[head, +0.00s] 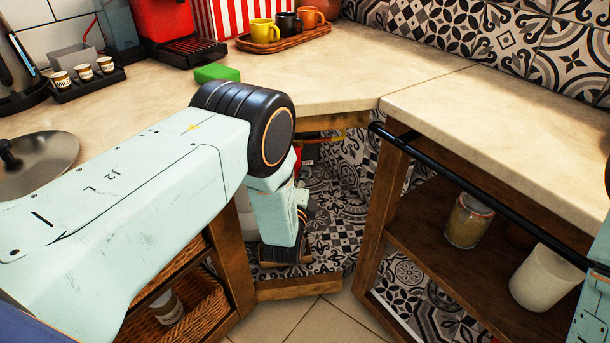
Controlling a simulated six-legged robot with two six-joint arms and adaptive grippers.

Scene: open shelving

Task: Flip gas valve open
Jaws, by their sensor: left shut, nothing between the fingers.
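My left arm comes in from the left over the counter and bends down into the open corner gap under the worktop. My left gripper (286,255) is dark, shut and empty, low in that gap. My right gripper is out of the picture.
Wooden posts and shelves flank the gap. A black rail (480,192) runs along the right counter's front. A glass jar (467,220) and a white container (545,277) stand on the right shelf. A green block (217,73) lies on the counter. A wicker basket (190,312) is lower left.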

